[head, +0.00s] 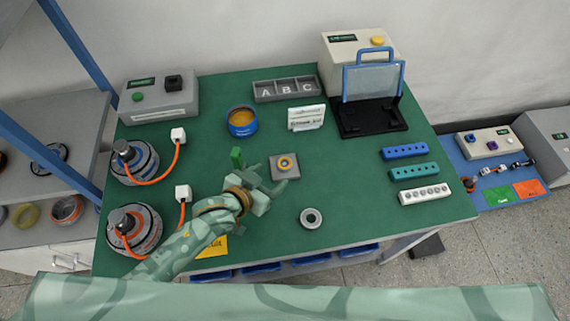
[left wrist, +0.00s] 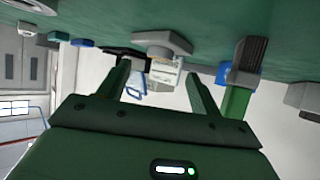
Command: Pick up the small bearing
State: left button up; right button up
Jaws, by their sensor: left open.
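A small ring with a yellow-orange band (head: 285,163) sits on a grey square block (head: 279,174) near the middle of the green table. A separate grey metal ring (head: 311,218) lies flat near the front edge; I cannot tell for sure which is the small bearing. My left gripper (head: 260,172) is open and empty, just left of the block and apart from it. In the left wrist view the table appears at the top, and the block (left wrist: 163,41) shows beyond the space between the open fingers. My right gripper is not in view.
A blue container (head: 242,123) with orange contents and a white sign (head: 306,117) stand behind the block. Two round motor parts (head: 134,229) with orange cables are at left. Blue, teal and white (head: 425,194) holders stand at right. The front right table area is clear.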

aim_at(285, 164)
pick_arm(q)
jog(key=b+x, duration=0.2)
jog(key=x, duration=0.3)
jog(key=shift+w, duration=0.2)
jog(key=shift+w+d+f, duration=0.15)
jog(key=shift+w+d, duration=0.1)
jog(key=shift+w, duration=0.1)
jog(key=shift+c, duration=0.5)
jog(key=c, duration=1)
jog(key=shift+c, duration=0.2)
